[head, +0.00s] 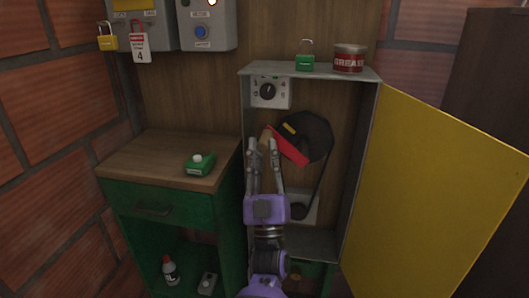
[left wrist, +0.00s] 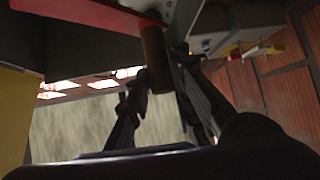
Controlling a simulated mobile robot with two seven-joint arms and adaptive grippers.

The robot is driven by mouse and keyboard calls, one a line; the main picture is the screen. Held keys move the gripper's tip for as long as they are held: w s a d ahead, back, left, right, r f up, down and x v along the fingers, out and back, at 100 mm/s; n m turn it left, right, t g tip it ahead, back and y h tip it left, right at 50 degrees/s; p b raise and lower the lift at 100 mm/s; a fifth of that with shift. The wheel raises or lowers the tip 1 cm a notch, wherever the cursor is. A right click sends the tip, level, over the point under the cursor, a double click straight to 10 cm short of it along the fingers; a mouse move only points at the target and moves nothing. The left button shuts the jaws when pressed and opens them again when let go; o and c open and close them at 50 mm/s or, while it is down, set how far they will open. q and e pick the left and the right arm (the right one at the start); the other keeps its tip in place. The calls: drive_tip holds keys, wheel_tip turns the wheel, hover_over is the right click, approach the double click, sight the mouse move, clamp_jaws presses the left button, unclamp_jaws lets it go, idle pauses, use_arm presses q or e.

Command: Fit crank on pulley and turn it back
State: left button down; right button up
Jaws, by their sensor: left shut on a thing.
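The black pulley (head: 318,137) is inside the open grey cabinet, with a belt running down from it. The red crank (head: 290,149) lies across the front of the pulley, slanting up to the left; I cannot tell whether it is seated. Its brown handle (head: 265,139) is between the fingers of my left gripper (head: 263,146), which is shut on it. In the left wrist view the red bar (left wrist: 105,13) and the handle (left wrist: 155,58) show, with the gripper (left wrist: 160,85) around the handle. My right gripper is not in view.
The yellow door (head: 430,190) stands open at right. A dial (head: 268,91) is inside the cabinet's upper left. A green padlock (head: 305,63) and grease tin (head: 349,58) stand on top. A green button box (head: 199,164) sits on the wooden bench (head: 145,160) at left.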

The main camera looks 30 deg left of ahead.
use_arm(q)
drive_tip(key=shift+s, duration=0.1)
drive_tip(key=shift+s+d+p, duration=0.15)
drive_tip(key=shift+s+p, duration=0.2)
drive_tip(key=shift+s, duration=0.15)
idle(0.5)
drive_tip(key=shift+s+d+p, duration=0.2)
drive_tip(key=shift+s+p, duration=0.1)
drive_tip(key=shift+s, duration=0.4)
drive_tip(key=shift+s+d+p, duration=0.25)
drive_tip(key=shift+s+p, duration=0.15)
drive_tip(key=shift+s, duration=0.4)
